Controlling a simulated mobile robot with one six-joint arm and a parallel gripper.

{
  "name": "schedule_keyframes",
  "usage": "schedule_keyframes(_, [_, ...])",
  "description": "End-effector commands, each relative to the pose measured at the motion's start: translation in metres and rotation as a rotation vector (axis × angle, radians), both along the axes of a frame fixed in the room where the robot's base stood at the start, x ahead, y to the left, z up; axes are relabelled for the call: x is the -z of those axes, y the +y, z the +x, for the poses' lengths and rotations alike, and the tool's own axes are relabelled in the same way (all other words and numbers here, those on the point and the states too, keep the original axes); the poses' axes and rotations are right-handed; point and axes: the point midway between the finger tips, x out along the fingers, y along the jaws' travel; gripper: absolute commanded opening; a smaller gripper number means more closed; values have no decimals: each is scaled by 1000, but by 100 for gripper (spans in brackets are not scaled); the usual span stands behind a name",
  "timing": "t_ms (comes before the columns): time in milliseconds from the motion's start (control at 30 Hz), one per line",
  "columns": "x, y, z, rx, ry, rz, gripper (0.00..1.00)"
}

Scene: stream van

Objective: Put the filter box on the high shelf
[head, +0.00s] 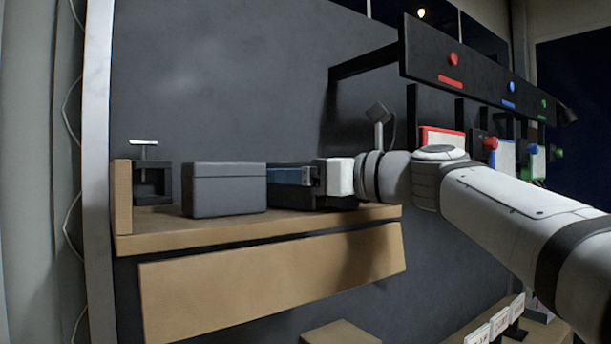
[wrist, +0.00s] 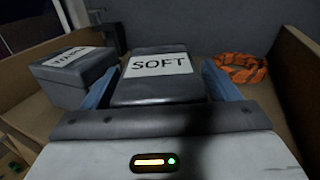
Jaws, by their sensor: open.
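A dark grey box with a white label reading SOFT (wrist: 160,72) lies between the blue fingers of my gripper (wrist: 168,86) in the wrist view. The fingers are open, one along each side of it; I cannot tell if they touch it. In the head view my gripper (head: 291,176) reaches left over a wooden shelf (head: 250,228), and the SOFT box is mostly hidden there. A second grey lidded box (head: 225,190) stands on the shelf in front of my fingertips; its label (wrist: 73,55) is hard to read. No box is labelled filter; I cannot tell which shelf is the high one.
An orange rope coil (wrist: 239,68) lies right of the SOFT box. A black clamp-like stand (head: 152,182) is at the shelf's left end. A black rail with coloured buttons (head: 480,75) juts out at upper right, above my arm. Coloured items hang below it.

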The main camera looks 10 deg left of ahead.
Motion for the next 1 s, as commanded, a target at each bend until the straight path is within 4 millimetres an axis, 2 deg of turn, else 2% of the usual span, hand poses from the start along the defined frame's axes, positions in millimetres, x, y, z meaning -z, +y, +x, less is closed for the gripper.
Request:
schedule_keyframes(267, [-4, 0, 0, 0, -1, 0, 82])
schedule_keyframes(367, [-1, -11, -3, 3, -1, 1, 82])
schedule_keyframes(700, [-1, -77, -24, 5, -1, 1, 82])
schedule_keyframes(833, [-1, -96, -31, 4, -1, 0, 82])
schedule_keyframes(1000, [-2, -110, -36, 0, 0, 0, 82])
